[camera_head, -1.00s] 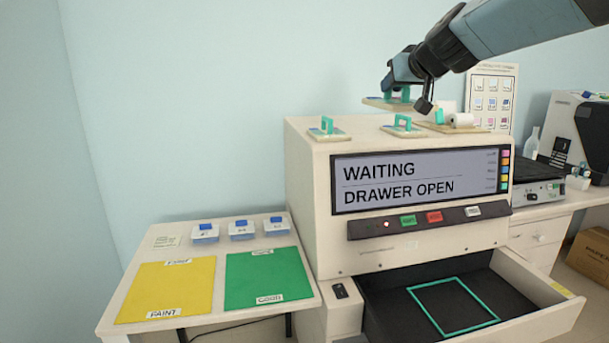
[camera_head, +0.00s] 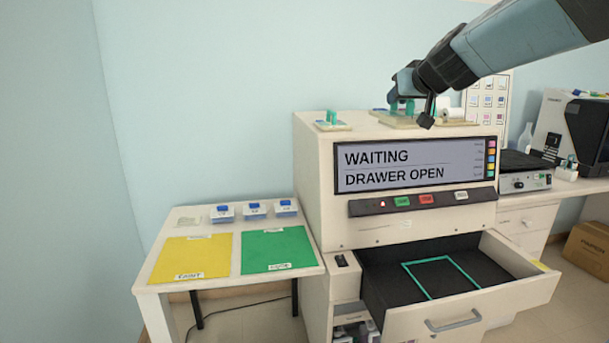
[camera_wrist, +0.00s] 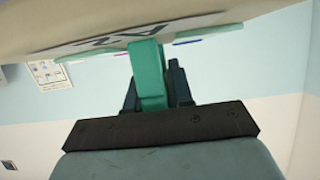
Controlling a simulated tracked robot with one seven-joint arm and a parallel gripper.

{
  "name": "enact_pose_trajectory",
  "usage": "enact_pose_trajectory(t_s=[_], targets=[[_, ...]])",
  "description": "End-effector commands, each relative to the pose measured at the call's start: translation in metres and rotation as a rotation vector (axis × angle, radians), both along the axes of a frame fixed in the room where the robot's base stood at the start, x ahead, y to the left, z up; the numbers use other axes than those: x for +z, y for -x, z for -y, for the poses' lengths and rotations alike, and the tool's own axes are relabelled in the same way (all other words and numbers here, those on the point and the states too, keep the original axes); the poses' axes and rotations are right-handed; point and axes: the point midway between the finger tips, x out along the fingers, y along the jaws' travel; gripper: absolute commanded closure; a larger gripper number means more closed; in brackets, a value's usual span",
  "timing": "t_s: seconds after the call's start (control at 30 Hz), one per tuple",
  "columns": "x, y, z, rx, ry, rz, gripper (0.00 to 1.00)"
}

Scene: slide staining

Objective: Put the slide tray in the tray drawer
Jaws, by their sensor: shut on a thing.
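My gripper (camera_head: 404,92) is shut on the green handle (camera_wrist: 148,72) of a slide tray, a flat cream plate. In the wrist view, the held tray (camera_wrist: 60,27) fills the top, with part of a dark marking showing. In the head view, the gripper is over the top of the staining machine, where the held tray and a tray behind it overlap; I cannot tell their gap. The tray drawer (camera_head: 520,290) is pulled open below the machine's screen. Its dark floor has a green square outline (camera_head: 430,262) and is empty where visible.
The machine's screen (camera_head: 415,166) reads "WAITING, DRAWER OPEN". Another tray (camera_head: 331,126) stands on the machine's top left. A side table (camera_head: 150,280) holds yellow and green mats and several small blue-and-white boxes. A paper roll (camera_head: 457,113) is behind my gripper.

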Motion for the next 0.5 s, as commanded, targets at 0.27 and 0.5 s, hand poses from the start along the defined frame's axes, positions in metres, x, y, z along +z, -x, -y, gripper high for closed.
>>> enact_pose_trajectory(t_s=[0.27,0.5], targets=[[-0.035,-0.010,0.004,-0.043,-0.003,0.001,1.00],[-0.060,-0.016,0.005,-0.072,-0.003,0.003,1.00]])
